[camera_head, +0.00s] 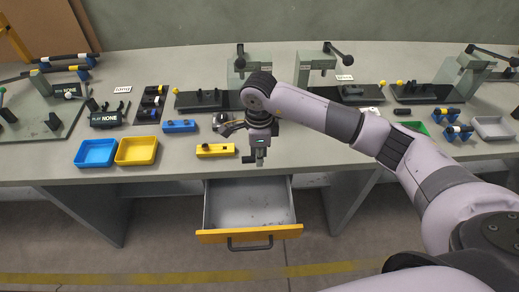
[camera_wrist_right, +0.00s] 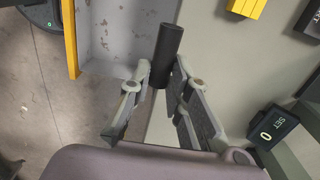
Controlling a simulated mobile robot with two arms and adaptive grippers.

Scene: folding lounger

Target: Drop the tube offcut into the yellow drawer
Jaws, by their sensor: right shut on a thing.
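My right gripper (camera_head: 258,160) points down at the table's front edge, above the back of the open drawer in the head view. It is shut on the tube offcut, a short black cylinder (camera_wrist_right: 166,55) that sticks out past the fingertips (camera_wrist_right: 157,80) in the wrist view. In the head view the offcut (camera_head: 248,160) shows only as a small dark piece by the fingertips. The yellow drawer (camera_head: 250,235) is pulled out, with a yellow front, a dark handle and a grey inside; its bare grey floor also shows in the wrist view (camera_wrist_right: 115,35). My left gripper is out of view.
A yellow block (camera_head: 215,149) with dark knobs lies on the table just left of my gripper. Yellow (camera_head: 137,150) and blue (camera_head: 96,152) trays stand further left. A green clamp fixture (camera_head: 245,72) stands behind. A dark display (camera_wrist_right: 272,130) shows in the wrist view.

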